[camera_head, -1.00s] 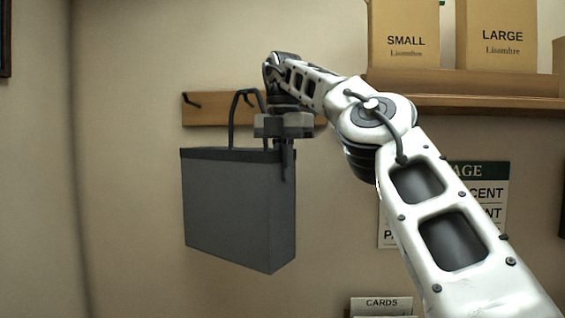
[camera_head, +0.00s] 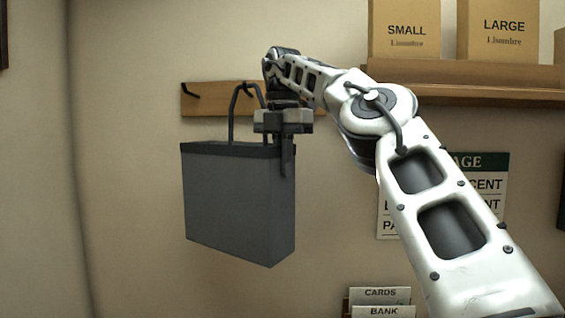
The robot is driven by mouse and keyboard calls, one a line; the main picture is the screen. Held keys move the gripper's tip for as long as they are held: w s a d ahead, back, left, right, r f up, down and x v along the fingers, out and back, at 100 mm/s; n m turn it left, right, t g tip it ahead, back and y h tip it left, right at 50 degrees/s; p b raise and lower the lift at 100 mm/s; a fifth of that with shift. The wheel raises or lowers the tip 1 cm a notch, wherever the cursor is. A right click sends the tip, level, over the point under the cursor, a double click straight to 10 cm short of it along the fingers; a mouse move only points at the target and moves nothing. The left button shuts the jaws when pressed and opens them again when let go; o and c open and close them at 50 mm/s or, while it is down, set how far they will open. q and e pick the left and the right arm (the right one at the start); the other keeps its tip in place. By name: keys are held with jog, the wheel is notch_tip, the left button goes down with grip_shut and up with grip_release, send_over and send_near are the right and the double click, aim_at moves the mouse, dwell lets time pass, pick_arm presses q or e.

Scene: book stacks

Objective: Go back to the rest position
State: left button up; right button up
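A dark grey bag (camera_head: 238,205) hangs upright against the wall, left of the middle of the head view. Its thin handle (camera_head: 232,115) loops up in front of the wooden hook rail (camera_head: 207,100). One dark finger shows in front of the bag, and the gap between the fingers is hidden. My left gripper is not in view.
A wooden shelf (camera_head: 470,92) at the upper right carries a SMALL box (camera_head: 405,32) and a LARGE box (camera_head: 497,32). A sign (camera_head: 490,185) on the wall is partly behind my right arm. A card holder (camera_head: 380,296) is at the bottom. Wall space left of the bag is clear.

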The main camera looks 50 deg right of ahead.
jog(key=o, duration=0.5)
jog(key=shift+r, duration=0.15)
jog(key=shift+s, duration=0.1)
jog(key=shift+f, duration=0.2)
